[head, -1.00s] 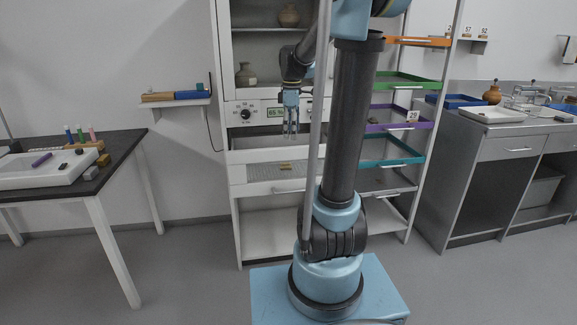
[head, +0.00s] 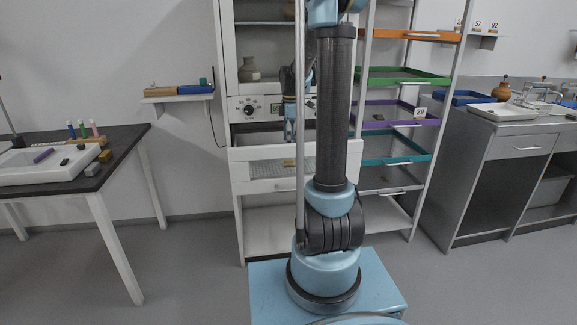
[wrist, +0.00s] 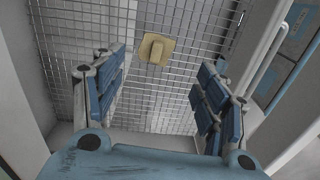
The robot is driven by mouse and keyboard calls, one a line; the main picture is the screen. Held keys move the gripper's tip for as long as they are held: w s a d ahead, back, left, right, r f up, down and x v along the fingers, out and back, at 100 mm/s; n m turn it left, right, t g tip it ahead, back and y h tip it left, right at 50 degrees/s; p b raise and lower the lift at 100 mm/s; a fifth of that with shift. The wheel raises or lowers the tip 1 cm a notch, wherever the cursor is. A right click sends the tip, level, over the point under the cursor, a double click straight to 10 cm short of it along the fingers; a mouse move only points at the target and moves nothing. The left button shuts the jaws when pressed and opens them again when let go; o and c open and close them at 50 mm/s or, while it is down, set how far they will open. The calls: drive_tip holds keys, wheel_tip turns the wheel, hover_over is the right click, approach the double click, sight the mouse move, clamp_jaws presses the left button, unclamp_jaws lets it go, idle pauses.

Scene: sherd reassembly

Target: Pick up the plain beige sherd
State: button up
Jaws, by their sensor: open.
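The plain beige sherd (wrist: 156,48) lies on a wire mesh rack (wrist: 90,20) in the wrist view. A small raised piece of the same colour shows at its middle. My gripper (wrist: 162,95) is open and empty, its blue-padded fingers spread to either side below the sherd in the picture, apart from it. In the head view my gripper (head: 290,128) hangs over the pulled-out drawer (head: 262,154) of the white cabinet. A small beige patch (head: 289,162) shows in that drawer, partly behind my arm, too small to make out.
The drawer's walls stand close around the mesh, with a white handle bar (wrist: 267,38) at the right in the wrist view. Coloured trays, such as the purple tray (head: 437,121), stand right of the cabinet. A dark table (head: 118,150) stands at the left.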

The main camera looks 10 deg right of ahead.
wheel_tip(320, 180, down, 4)
drive_tip(key=shift+f, duration=0.1)
drive_tip(key=shift+w+f, duration=0.15)
drive_tip(key=shift+f, duration=1.15)
drive_tip(key=shift+w+f, duration=0.1)
drive_tip(key=shift+f, duration=1.15)
drive_tip(key=shift+c, duration=0.6)
drive_tip(key=c, duration=1)
